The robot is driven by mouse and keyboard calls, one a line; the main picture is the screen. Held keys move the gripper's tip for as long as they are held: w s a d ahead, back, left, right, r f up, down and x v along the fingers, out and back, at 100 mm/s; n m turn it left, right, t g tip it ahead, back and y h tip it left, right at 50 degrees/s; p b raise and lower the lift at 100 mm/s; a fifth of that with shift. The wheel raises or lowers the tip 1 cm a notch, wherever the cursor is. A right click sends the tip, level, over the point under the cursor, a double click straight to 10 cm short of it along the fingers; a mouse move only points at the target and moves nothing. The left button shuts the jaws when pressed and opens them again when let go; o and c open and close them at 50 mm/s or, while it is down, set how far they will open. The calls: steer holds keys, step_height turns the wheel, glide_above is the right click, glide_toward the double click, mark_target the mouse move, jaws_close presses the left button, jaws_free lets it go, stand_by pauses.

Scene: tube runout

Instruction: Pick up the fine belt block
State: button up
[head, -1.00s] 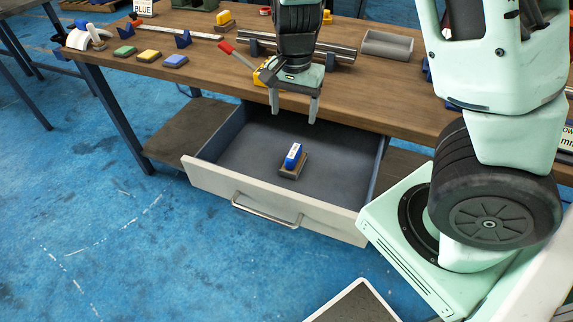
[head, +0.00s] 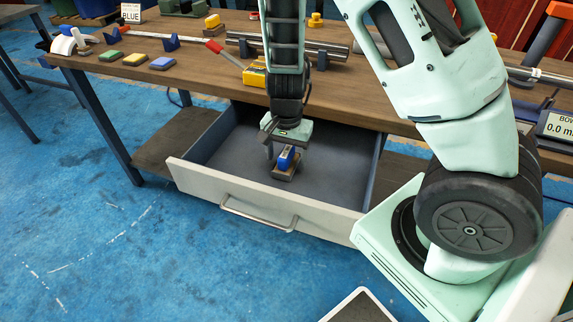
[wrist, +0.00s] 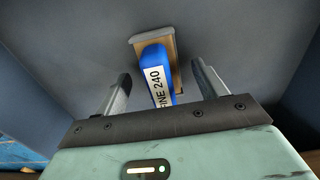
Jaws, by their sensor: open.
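The fine belt block is blue with a white label reading "FINE 240" and a tan and grey base. It lies in the open drawer (head: 225,152), and the wrist view shows the block (wrist: 157,72) up close. In the head view the block (head: 286,160) is partly hidden by my gripper (head: 284,152). My gripper is open and reaches down into the drawer. In the wrist view its two fingers (wrist: 162,92) are apart, one on each side of the block's near end, with gaps showing. Whether they reach down to its height is hard to tell.
The drawer front (head: 262,198) and side walls surround the block. The wooden bench top (head: 215,80) overhangs the drawer's back. On it are a yellow block (head: 134,59), a blue block (head: 162,63), a yellow tool (head: 255,74) and metal rails. Drawer floor around the block is clear.

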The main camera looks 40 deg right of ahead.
mark_target(286, 151)
steer(key=shift+f, duration=0.85)
steer(key=c, duration=1.1)
steer(key=shift+r, duration=0.1)
step_height(286, 151, up, 10)
steer(key=p, duration=0.3)
steer(key=shift+p, duration=0.3)
